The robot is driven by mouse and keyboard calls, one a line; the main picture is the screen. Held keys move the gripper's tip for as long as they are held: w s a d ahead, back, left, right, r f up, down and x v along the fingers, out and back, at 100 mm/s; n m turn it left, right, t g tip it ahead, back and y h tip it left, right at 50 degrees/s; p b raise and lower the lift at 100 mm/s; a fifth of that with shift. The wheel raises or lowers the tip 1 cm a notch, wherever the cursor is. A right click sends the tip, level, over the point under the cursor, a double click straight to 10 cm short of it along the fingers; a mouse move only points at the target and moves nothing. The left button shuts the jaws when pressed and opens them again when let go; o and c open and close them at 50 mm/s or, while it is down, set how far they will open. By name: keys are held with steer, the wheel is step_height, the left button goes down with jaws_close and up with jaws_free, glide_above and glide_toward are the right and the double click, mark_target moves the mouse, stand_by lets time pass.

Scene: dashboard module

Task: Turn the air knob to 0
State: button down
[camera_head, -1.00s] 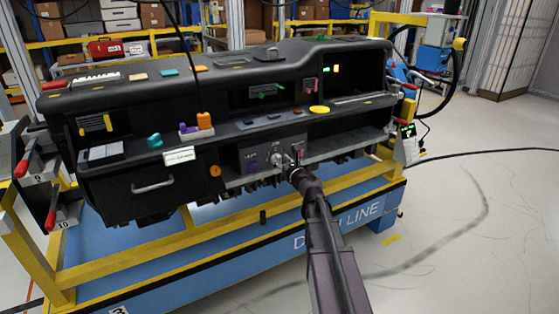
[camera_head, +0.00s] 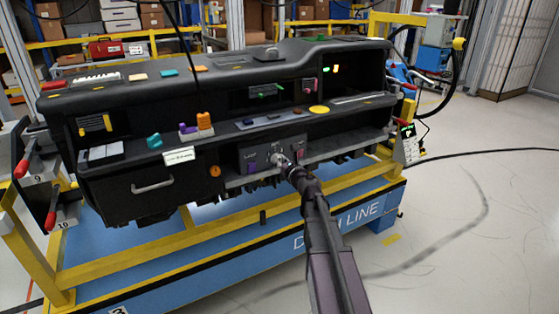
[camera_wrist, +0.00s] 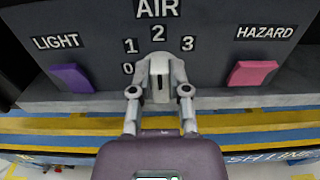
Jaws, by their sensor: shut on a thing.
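The air knob (camera_wrist: 160,92) is a light grey knob under the AIR label, with a dark mark on its front. The numbers 0, 1, 2 and 3 run around it, with 2 straight above; the mark stands roughly upright, in line with the 2. My gripper (camera_wrist: 160,74) is shut on the knob, one pale finger on each side. In the head view my gripper (camera_head: 281,161) reaches the small control panel at the dashboard's lower middle, and the knob is too small there to read.
A purple LIGHT switch (camera_wrist: 71,77) is left of the knob, and a pink HAZARD switch (camera_wrist: 252,73) is to its right. The dashboard (camera_head: 110,187) stands on a blue and yellow cart (camera_head: 165,262). Open floor lies to the right.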

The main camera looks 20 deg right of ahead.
steer(key=shift+w+n, duration=0.15)
steer(key=shift+n, duration=0.25)
steer(key=n, duration=0.3)
steer(key=shift+a, duration=0.2)
steer(key=n, duration=0.4)
steer(key=shift+a+f+n, duration=0.15)
steer(key=shift+n, duration=0.25)
steer(key=n, duration=0.6)
steer(key=n+b, duration=0.1)
steer(key=n, duration=0.2)
steer(key=shift+a+f, duration=0.1)
steer(key=shift+f, duration=0.25)
steer(key=shift+w, duration=0.1)
steer(key=c, duration=0.6)
jaws_free()
steer(key=shift+r, duration=0.1)
steer(key=shift+s, duration=0.2)
